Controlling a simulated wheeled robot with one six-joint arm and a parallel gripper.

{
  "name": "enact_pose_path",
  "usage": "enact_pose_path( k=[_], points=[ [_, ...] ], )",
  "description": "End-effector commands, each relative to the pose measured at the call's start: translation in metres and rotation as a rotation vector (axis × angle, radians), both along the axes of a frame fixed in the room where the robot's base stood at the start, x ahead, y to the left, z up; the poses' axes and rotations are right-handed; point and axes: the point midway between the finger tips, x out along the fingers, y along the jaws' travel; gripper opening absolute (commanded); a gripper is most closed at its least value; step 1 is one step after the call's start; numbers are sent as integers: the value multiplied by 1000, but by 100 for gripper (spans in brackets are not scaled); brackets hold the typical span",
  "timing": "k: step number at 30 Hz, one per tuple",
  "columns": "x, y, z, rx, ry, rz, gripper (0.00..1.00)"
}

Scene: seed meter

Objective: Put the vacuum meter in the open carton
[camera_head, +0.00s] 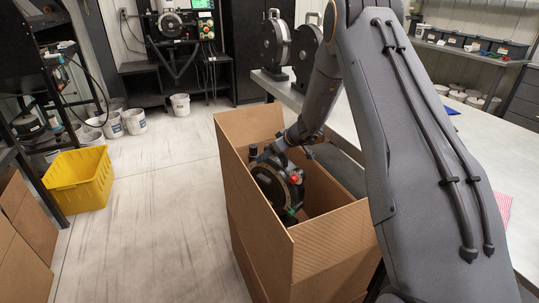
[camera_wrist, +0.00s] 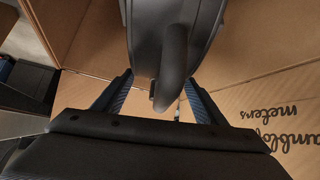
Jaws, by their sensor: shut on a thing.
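The vacuum meter (camera_head: 272,185), a dark round housing with small red and green parts, is inside the mouth of the open brown carton (camera_head: 320,243). My gripper (camera_head: 264,156) reaches down from above and is shut on the meter's handle. In the wrist view, the meter's dark body and curved handle (camera_wrist: 174,65) stand between the blue-padded fingers of my gripper (camera_wrist: 158,85). Carton walls (camera_wrist: 260,35) surround it there. The meter's underside is hidden, so I cannot tell whether it touches the carton floor.
A pale workbench (camera_head: 345,120) behind the carton carries two more round meters (camera_head: 275,42). A yellow crate (camera_head: 78,180) and white buckets (camera_head: 135,121) stand on the floor to the left. Brown cartons (camera_head: 30,220) are at the left edge. The floor between is clear.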

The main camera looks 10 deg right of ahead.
Motion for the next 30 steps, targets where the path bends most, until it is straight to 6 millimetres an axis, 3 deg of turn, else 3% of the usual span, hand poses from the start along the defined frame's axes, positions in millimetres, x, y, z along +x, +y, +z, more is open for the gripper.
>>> enact_pose_path(
  k=[21,22,25,30],
  points=[
    [1,0,-4,1,-4,0,3],
    [-1,0,-7,0,1,-1,67],
    [-1,0,-7,0,0,0,84],
    [0,0,-7,0,0,0,84]
  ],
)
